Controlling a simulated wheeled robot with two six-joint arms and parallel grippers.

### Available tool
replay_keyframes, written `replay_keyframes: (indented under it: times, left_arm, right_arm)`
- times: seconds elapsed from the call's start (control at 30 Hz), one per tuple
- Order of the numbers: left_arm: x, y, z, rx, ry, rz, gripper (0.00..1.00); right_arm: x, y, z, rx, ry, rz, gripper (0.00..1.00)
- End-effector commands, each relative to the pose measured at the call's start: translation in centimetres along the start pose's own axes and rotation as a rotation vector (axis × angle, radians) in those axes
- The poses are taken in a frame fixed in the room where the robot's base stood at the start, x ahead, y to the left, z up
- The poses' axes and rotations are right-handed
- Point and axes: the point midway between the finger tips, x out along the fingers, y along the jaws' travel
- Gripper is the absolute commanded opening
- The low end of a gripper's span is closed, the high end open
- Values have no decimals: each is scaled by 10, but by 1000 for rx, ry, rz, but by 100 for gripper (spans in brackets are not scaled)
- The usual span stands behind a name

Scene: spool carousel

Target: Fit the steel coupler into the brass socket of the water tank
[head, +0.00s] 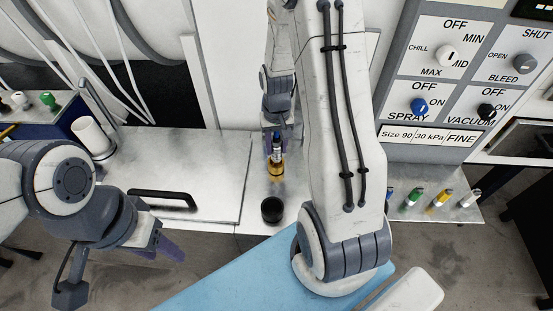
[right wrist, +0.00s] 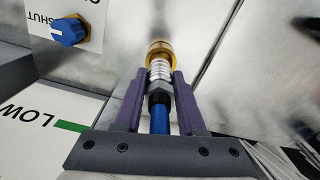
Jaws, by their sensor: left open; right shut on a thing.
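The steel coupler (right wrist: 159,73) is a ribbed silver fitting with a dark nut and a blue hose (right wrist: 159,120) behind it. My right gripper (right wrist: 159,82) is shut on it, with one purple finger on each side. The coupler's front end meets the brass socket (right wrist: 159,48) in line; how deep it sits in it I cannot tell. In the head view the coupler (head: 277,153) points down at the brass socket (head: 275,172), below my right gripper (head: 276,144). My left gripper (head: 158,250) is open and empty at lower left, away from them.
A metal lid with a black handle (head: 165,198) lies left of the socket. A black cylinder (head: 272,210) stands just in front of the socket. A white cylinder (head: 92,135) stands at left. A control panel (head: 433,85) is at right. A blue surface (head: 235,285) lies in front.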

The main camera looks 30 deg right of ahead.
Motion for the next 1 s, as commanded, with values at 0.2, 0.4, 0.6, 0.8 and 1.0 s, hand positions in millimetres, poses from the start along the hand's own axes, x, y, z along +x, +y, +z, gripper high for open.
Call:
replay_keyframes:
  times: [0.2,0.4,0.6,0.8,1.0]
  left_arm:
    - [16,-1,1,1,0,0,50]
    - [39,-3,2,1,0,0,50]
    - [37,-3,2,1,0,0,50]
    - [40,-3,2,1,0,0,50]
    - [44,-3,2,1,0,0,50]
  right_arm:
    - [17,-2,-1,1,-1,0,0]
    - [42,-2,-1,1,0,0,0]
    - [41,-1,-1,1,1,0,0]
    - [44,-2,-1,1,0,0,0]
    - [51,-2,-1,1,0,0,0]
